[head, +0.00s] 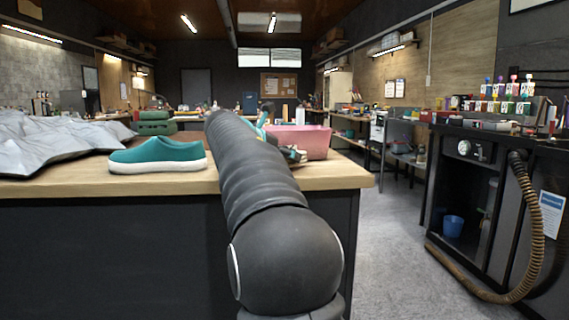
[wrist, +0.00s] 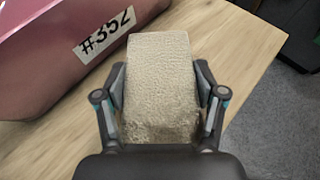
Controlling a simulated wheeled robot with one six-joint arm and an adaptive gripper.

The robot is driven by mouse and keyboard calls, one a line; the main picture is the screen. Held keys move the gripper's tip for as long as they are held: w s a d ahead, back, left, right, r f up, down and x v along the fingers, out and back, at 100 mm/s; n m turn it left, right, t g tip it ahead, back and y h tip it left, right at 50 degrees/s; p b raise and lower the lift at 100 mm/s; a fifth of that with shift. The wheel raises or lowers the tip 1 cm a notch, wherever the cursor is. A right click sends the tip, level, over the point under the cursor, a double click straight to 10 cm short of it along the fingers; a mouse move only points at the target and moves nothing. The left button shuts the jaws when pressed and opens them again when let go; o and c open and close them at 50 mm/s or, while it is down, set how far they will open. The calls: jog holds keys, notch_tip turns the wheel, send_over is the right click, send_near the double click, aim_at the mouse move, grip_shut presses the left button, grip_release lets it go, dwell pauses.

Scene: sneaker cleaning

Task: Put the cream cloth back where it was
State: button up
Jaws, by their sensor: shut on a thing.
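The cream cloth (wrist: 160,75) is a folded, textured block between the fingers of my gripper (wrist: 160,92) in the wrist view. My gripper is shut on its two sides. The cloth is over the wooden bench top, beside the pink tub (wrist: 60,50) with a "#352" label. I cannot tell whether the cloth touches the wood. In the head view my arm hides the cloth, and part of my gripper (head: 292,154) shows in front of the pink tub (head: 312,142).
A teal shoe (head: 158,156) with a white sole stands on the bench (head: 80,182), next to a crumpled grey sheet (head: 50,142). Green stacked items (head: 153,122) stand behind it. The bench's right edge is close to the tub, with grey floor (head: 390,225) beyond.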

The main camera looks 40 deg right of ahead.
jog(key=shift+f, duration=0.55)
jog(key=shift+f, duration=0.1)
jog(key=o, duration=1.2)
jog(key=shift+o, duration=0.2)
jog(key=shift+r, duration=0.2)
jog(key=p+v, duration=0.1)
jog(key=v, duration=1.1)
